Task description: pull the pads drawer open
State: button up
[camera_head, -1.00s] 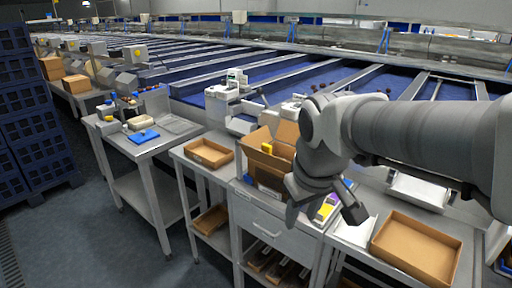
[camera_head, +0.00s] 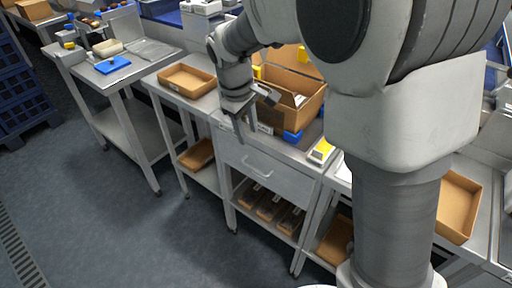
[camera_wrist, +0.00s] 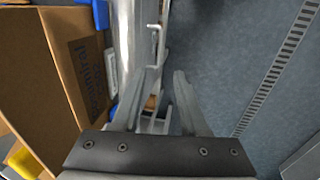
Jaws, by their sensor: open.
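The pads drawer (camera_head: 285,182) is a pale grey front under the middle bench's top, and it looks shut. Its bar handle (camera_head: 257,168) sits near the middle of the front. The handle (camera_wrist: 154,38) also shows in the wrist view, beyond my fingertips and slightly to the left. My gripper (camera_head: 240,128) hangs near the bench's front edge, above and left of the handle. In the wrist view my gripper (camera_wrist: 165,78) is open, with nothing between its fingers. It is apart from the handle.
An open cardboard box (camera_head: 290,80) stands on the bench right beside my gripper. A yellow-and-white pack (camera_head: 321,151) lies near the bench's front edge. Shallow cardboard trays (camera_head: 187,79) sit to either side. The floor (camera_head: 150,240) before the drawer is clear.

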aim_at(256, 170)
jog(key=f+b, duration=0.1)
jog(key=f, duration=0.4)
jog(key=w+d+f+b, duration=0.1)
jog(key=f, duration=0.5)
jog(key=w+d+f+b, duration=0.1)
jog(key=f, duration=0.4)
jog(key=shift+w+f+b, duration=0.15)
jog(key=shift+b, duration=0.25)
grip_shut()
dwell(0.5)
